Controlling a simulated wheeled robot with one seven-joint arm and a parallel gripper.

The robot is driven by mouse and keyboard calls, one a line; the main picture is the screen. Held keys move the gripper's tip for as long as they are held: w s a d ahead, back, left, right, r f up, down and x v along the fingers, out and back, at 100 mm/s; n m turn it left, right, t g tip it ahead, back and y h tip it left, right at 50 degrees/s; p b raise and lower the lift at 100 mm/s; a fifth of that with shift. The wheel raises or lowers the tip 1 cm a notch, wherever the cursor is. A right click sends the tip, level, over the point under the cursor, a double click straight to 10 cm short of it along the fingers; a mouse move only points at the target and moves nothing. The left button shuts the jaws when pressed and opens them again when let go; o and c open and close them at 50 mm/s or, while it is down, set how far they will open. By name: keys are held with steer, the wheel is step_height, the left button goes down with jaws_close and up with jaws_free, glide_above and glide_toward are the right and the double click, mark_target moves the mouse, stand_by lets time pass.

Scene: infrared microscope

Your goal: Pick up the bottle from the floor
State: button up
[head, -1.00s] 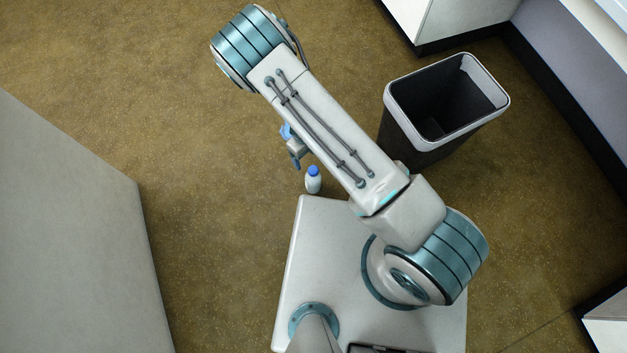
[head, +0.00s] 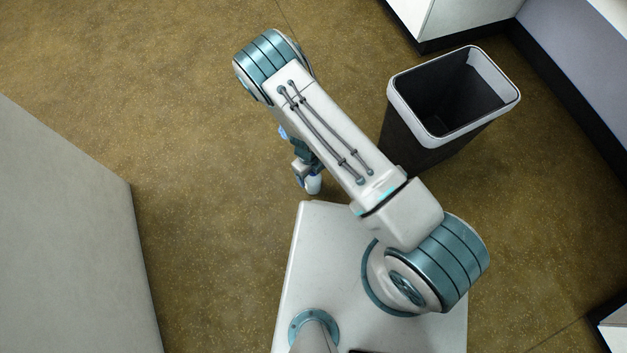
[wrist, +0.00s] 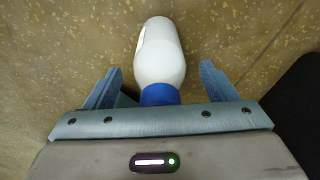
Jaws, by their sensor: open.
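The white bottle with a blue cap (wrist: 160,55) shows in the wrist view, its cap end between the two fingers of my gripper (wrist: 158,85). The fingers are apart, with a gap visible on each side of the cap. In the head view the bottle (head: 314,186) is on the floor just beyond the edge of my base, partly covered by my gripper (head: 304,177).
A dark bin with a white rim (head: 397,101) stands on the floor to the right of my arm. A large grey block (head: 65,230) is at the left. The speckled brown floor (head: 130,100) is clear at the upper left.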

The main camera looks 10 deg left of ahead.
steer(key=shift+d+f, duration=0.1)
steer(key=shift+f, duration=0.8)
steer(key=shift+r, duration=0.1)
steer(key=shift+c, duration=0.3)
steer(key=c, duration=1.2)
